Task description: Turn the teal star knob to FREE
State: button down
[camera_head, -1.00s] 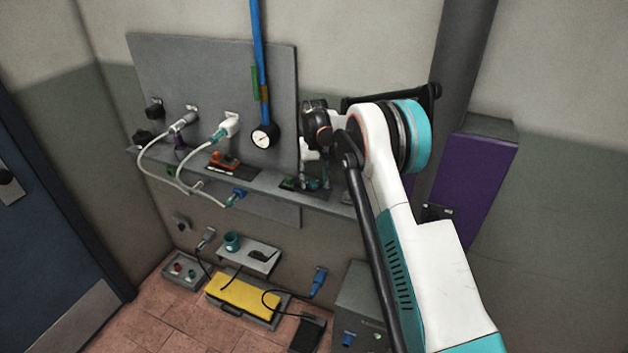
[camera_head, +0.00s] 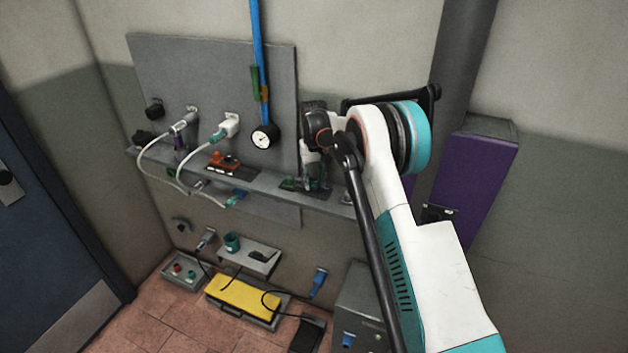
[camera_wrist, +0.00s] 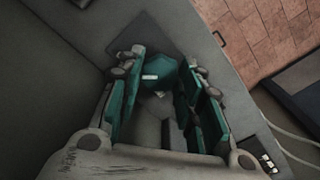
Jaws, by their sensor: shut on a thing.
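The teal star knob (camera_wrist: 152,68) shows between the fingertips of my gripper (camera_wrist: 163,66) in the wrist view. It has a small white mark on its near side. The teal-padded fingers stand on both sides of it, and my gripper is shut on it. In the head view my gripper (camera_head: 314,180) is down at the right part of the grey shelf, and my own wrist hides most of the knob there. I cannot read a FREE label or tell which setting the knob points to.
The grey shelf (camera_head: 262,191) runs below a wall panel (camera_head: 215,80). An orange-red device (camera_head: 222,160), a round gauge (camera_head: 264,137) on a blue strap and white cables lie left of my gripper. A purple box (camera_head: 480,185) is on the right. A yellow case (camera_head: 245,297) is below.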

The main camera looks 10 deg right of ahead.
aim_at(314, 182)
jog(key=n+b, duration=0.1)
jog(key=n, duration=0.2)
jog(key=shift+f+n, duration=0.1)
jog(key=shift+n, duration=0.3)
jog(key=n+b, duration=0.1)
jog(key=n, duration=0.2)
jog(key=shift+n, duration=0.3)
jog(key=n, duration=0.6)
jog(key=shift+n+b, duration=0.4)
jog(key=c, duration=1.1)
grip_release()
jog(key=shift+r, duration=0.2)
notch_tip(314, 182, up, 12)
jog(key=shift+f, duration=0.1)
